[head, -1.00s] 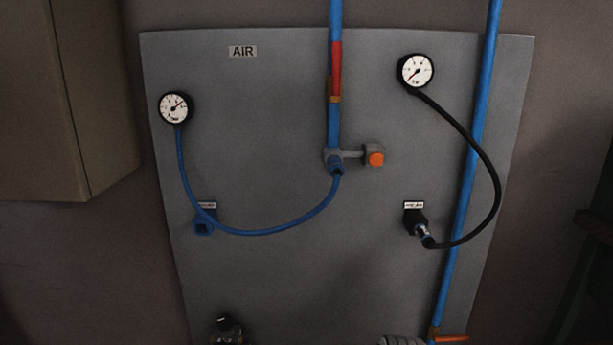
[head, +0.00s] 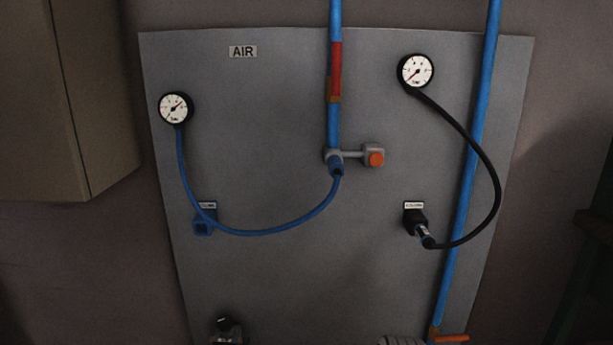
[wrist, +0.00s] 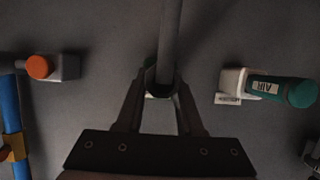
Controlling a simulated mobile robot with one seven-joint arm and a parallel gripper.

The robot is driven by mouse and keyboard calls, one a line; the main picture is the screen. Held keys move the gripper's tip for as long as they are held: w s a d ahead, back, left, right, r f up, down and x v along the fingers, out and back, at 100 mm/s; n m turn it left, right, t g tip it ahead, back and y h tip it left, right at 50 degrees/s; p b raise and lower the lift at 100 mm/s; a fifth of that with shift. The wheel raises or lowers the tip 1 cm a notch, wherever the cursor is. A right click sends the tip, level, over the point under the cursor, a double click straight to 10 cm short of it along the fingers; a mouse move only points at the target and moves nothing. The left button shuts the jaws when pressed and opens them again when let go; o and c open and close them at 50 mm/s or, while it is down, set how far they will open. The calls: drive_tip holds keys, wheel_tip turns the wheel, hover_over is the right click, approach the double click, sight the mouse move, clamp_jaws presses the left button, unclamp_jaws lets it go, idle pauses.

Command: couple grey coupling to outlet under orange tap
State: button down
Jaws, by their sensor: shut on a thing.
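The wrist view shows my gripper (wrist: 162,92) shut on the grey coupling (wrist: 165,72). A grey hose or stem runs from it to the top of the picture. The coupling stands in front of the grey panel, and the fingers partly hide it. The orange tap (head: 452,338) shows at the bottom edge of the head view, on the right blue pipe. The outlet under it is below that frame. In the wrist view, a grey block with an orange button (wrist: 38,66) sits left of the coupling, apart from it, beside a blue pipe (wrist: 10,108). I cannot clearly see the outlet mouth.
A green handle marked AIR (wrist: 282,89) sticks out right of my gripper. The panel (head: 270,130) has a left gauge (head: 175,108) with a blue hose to the outlet under the red tap (head: 336,68), and a right gauge (head: 416,71) with a black hose ending at a black holder (head: 413,219).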

drive_tip(key=shift+s+p, duration=1.35)
drive_tip(key=shift+s, duration=1.65)
drive_tip(key=shift+s, duration=0.1)
drive_tip(key=s+d+b, duration=0.2)
drive_tip(key=s+d, duration=0.1)
drive_tip(key=d, duration=2.3)
drive_tip(key=shift+b, duration=0.4)
idle(0.3)
drive_tip(key=shift+w, duration=2.35)
